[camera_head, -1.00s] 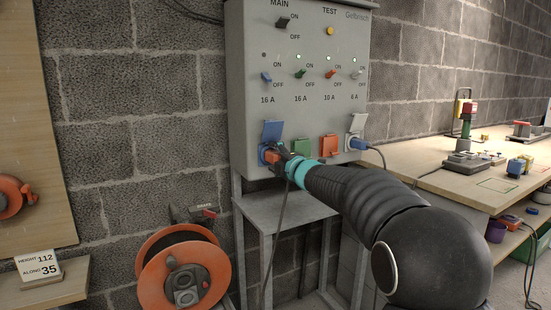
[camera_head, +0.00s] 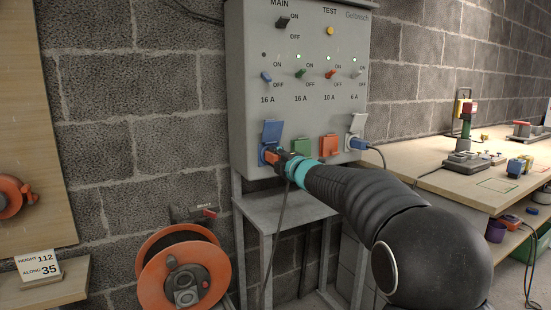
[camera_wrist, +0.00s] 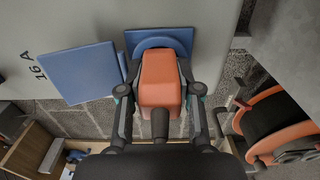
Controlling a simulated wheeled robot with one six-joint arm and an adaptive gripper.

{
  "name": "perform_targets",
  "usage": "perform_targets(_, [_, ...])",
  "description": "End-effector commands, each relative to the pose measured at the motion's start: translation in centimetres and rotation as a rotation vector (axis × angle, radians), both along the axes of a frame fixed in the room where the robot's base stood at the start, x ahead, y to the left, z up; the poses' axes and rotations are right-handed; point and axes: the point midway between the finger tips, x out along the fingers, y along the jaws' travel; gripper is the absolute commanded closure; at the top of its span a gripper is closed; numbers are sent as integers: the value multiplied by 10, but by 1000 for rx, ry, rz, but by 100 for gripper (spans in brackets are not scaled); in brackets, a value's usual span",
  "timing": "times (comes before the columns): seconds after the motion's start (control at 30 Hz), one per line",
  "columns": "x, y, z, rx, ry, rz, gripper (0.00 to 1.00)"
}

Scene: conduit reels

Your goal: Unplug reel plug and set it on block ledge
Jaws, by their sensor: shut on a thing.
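The orange plug (camera_wrist: 160,80) is at the blue socket (camera_wrist: 158,42) on the lower left of the grey panel. Its blue lid (camera_head: 272,131) is flipped open. My gripper (camera_wrist: 159,92) is shut on the plug, one finger on each side. In the head view my gripper (camera_head: 277,157) hides most of the plug (camera_head: 268,157). I cannot tell whether the plug is fully seated. A dark cable (camera_head: 279,215) hangs below it. The orange reel (camera_head: 167,282) stands at the lower left. A wooden ledge (camera_head: 55,290) with a height sign is at the far left.
The grey panel (camera_head: 305,110) has switches, a green flap (camera_head: 301,147), a red flap (camera_head: 329,147) and another blue plug (camera_head: 357,144) at right. A metal stand (camera_head: 283,209) is below. A workbench (camera_head: 440,180) with tools lies at right.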

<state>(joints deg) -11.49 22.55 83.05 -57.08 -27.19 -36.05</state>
Motion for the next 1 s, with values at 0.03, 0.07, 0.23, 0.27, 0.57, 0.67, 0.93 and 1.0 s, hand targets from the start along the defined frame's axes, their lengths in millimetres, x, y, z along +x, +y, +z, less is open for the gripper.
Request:
perform_targets(0.03, [0, 0, 0, 1, -1, 0, 100])
perform_targets(0.07, [-1, 0, 0, 1, -1, 0, 100])
perform_targets(0.23, [-5, -3, 0, 0, 0, 0, 100])
perform_targets(0.27, [-6, -4, -1, 0, 0, 0, 100])
perform_targets(0.57, [-14, -10, 0, 0, 0, -1, 100])
perform_targets(0.67, [-17, -12, -1, 0, 0, -1, 100])
perform_targets(0.93, [-25, -17, 0, 1, -1, -1, 100])
perform_targets(1.0, [-27, -18, 0, 0, 0, 0, 100])
